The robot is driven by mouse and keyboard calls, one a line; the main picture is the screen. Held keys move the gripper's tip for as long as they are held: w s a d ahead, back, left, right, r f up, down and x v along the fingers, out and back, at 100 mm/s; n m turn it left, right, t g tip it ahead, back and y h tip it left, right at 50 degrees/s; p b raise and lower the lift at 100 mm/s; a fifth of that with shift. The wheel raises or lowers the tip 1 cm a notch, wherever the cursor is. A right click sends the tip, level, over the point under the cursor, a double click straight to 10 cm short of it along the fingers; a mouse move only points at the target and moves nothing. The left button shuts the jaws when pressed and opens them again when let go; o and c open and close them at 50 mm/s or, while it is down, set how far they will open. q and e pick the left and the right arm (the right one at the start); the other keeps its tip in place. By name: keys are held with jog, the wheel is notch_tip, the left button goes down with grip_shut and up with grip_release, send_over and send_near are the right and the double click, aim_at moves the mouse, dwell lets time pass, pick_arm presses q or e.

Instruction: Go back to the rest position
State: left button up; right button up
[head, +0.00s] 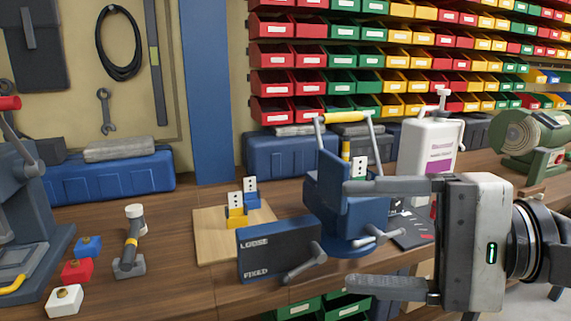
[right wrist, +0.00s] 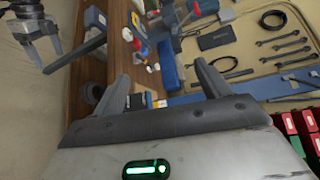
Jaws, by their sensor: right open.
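My right gripper (head: 352,236) is at the right of the head view, its fingers pointing left. It is open, with nothing between the fingers. It is in front of the blue vise (head: 335,205) and hides part of it. In the right wrist view its two fingers (right wrist: 160,85) stand wide apart. A grey two-pronged shape at the top left of that view looks like my left gripper (right wrist: 38,42); its opening is unclear. The head view does not show the left gripper.
A sign block (head: 278,249) reading LOOSE and FIXED stands left of my right fingers. Behind it, a wooden board (head: 210,250) holds yellow and blue blocks with white socket plates. A white bottle (head: 428,148) stands behind the gripper. Red, blue and white blocks lie at left.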

jog(key=w+d+f+n+t+h+p, duration=0.1)
jog(key=w+d+f+n+t+h, duration=0.25)
jog(key=n, duration=0.55)
jog(key=w+f+n+t+h+p, duration=0.1)
jog(key=w+f+n+t, duration=0.1)
jog(key=f+n+t, duration=0.5)
jog(key=w+d+f+n+t+h+p, duration=0.15)
jog(key=n+t, duration=0.25)
jog(key=n, duration=0.7)
pick_arm(q)
jog(key=shift+s+a+r+g+p, duration=0.15)
jog(key=shift+r+p, duration=0.15)
jog(key=shift+r, duration=0.2)
jog(key=shift+w+a+r+g+p, duration=0.15)
jog(key=shift+r+p, duration=0.15)
jog(key=shift+r, duration=0.2)
pick_arm(e)
jog(key=s+f+m+g+h, duration=0.3)
jog(key=s+f+m+g, duration=0.1)
jog(key=f+m, duration=0.6)
jog(key=s+f+m+g+h, duration=0.3)
jog(key=s+f+m, duration=0.4)
jog(key=f, duration=0.7)
jog(key=m+g, duration=0.1)
jog(key=m, duration=0.1)
jog(key=shift+s+d+m, duration=0.2)
jog(key=shift+s+m, duration=0.05)
jog(key=shift+m, duration=0.15)
